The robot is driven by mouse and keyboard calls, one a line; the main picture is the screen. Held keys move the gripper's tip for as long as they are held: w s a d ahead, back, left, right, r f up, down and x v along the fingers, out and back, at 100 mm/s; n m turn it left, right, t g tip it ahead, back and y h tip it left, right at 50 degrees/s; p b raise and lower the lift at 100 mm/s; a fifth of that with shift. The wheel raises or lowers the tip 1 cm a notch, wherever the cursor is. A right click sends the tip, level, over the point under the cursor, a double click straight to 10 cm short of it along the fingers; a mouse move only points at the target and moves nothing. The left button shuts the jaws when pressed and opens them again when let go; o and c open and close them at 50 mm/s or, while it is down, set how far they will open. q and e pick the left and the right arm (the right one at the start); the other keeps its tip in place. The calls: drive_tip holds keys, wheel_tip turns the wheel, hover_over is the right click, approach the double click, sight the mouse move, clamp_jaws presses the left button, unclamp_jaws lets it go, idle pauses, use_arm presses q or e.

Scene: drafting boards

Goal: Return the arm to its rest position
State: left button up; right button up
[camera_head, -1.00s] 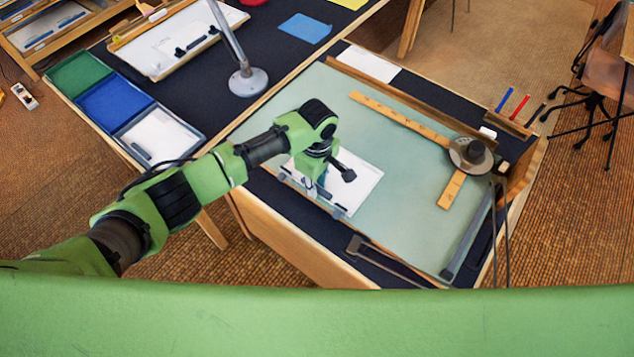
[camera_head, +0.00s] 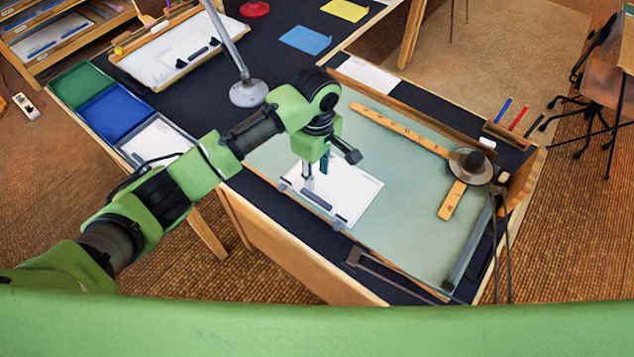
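My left arm (camera_head: 200,170) is green and black and reaches in from the lower left over the drafting board (camera_head: 400,215). Its gripper (camera_head: 316,176) points down above the white sheet (camera_head: 355,198) on the board. Two fingers show with a gap between them, and I see nothing held there. The fingertips appear clear of the sheet, though their exact height is hard to tell. My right arm and gripper are not in view.
A lamp base (camera_head: 248,93) stands behind my arm. Green and blue trays (camera_head: 115,112) sit at the left. A chair (camera_head: 600,75) stands at the far right.

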use_arm(q)
drive_tip(key=shift+r, duration=0.75)
